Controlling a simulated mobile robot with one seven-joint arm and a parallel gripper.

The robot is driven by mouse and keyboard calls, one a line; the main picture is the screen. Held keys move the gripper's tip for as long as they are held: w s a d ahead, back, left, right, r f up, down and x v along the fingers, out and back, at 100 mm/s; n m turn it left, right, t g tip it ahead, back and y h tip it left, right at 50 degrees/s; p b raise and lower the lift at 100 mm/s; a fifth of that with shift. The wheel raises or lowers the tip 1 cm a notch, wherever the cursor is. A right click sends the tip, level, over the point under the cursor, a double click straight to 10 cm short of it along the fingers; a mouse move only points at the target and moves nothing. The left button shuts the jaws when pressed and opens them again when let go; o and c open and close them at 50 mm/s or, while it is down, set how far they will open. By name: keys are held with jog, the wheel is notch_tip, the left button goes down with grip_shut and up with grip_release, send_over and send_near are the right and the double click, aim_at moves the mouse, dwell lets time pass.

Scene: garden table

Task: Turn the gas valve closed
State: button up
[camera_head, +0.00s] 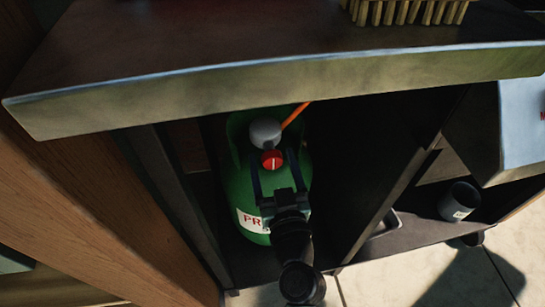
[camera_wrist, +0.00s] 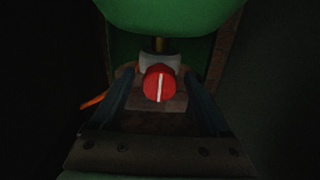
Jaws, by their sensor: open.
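The gas valve is a red round knob (camera_head: 272,160) with a white line, on a grey regulator (camera_head: 265,132) atop a green gas bottle (camera_head: 238,190). The bottle stands inside a dark cabinet under the counter. An orange hose (camera_head: 296,114) leaves the regulator. My gripper (camera_head: 276,172) is open in front of the bottle, its fingers pointing at the knob. In the wrist view the red knob (camera_wrist: 159,84) lies between and just beyond the fingertips, its white line roughly upright. Whether the fingers touch it I cannot tell. My arm hides the bottle's lower front.
The counter slab (camera_head: 270,80) overhangs the cabinet close above the bottle. Dark cabinet walls stand to both sides. A dark cup (camera_head: 459,201) stands on a shelf to the right. A wooden panel (camera_head: 75,200) is at the left, and a brush-like object (camera_head: 408,12) lies on the counter.

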jog(key=shift+w+a, duration=0.1)
jog(key=shift+w, duration=0.2)
grip_shut()
